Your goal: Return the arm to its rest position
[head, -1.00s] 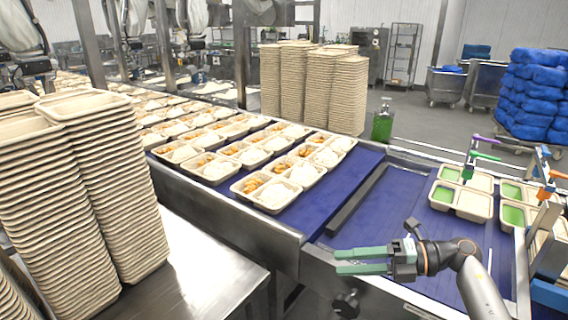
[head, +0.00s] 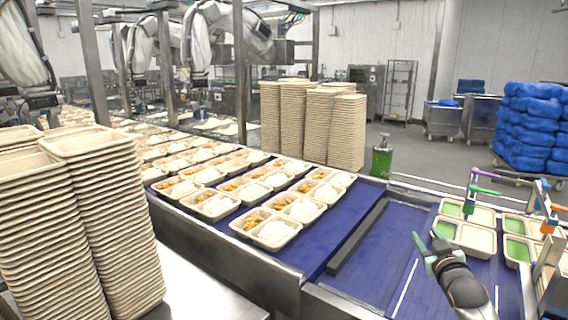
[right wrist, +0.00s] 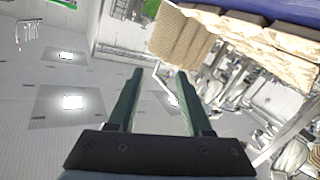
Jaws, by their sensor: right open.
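My right arm comes in from the bottom right in the head view, and its green-fingered gripper (head: 422,246) is above the right blue conveyor (head: 385,262). It looks small and foreshortened there. In the right wrist view the two green fingers (right wrist: 160,88) stand well apart with nothing between them. That wrist view is tilted and takes in the ceiling and, at upper right, blurred stacks of trays. My left gripper is not in view.
Food trays (head: 273,232) with rice and orange pieces fill the left conveyor. Trays with green compartments (head: 464,236) lie on the right conveyor near the gripper. Tall tray stacks (head: 110,200) stand at the left. A coloured rack (head: 540,230) is at the right.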

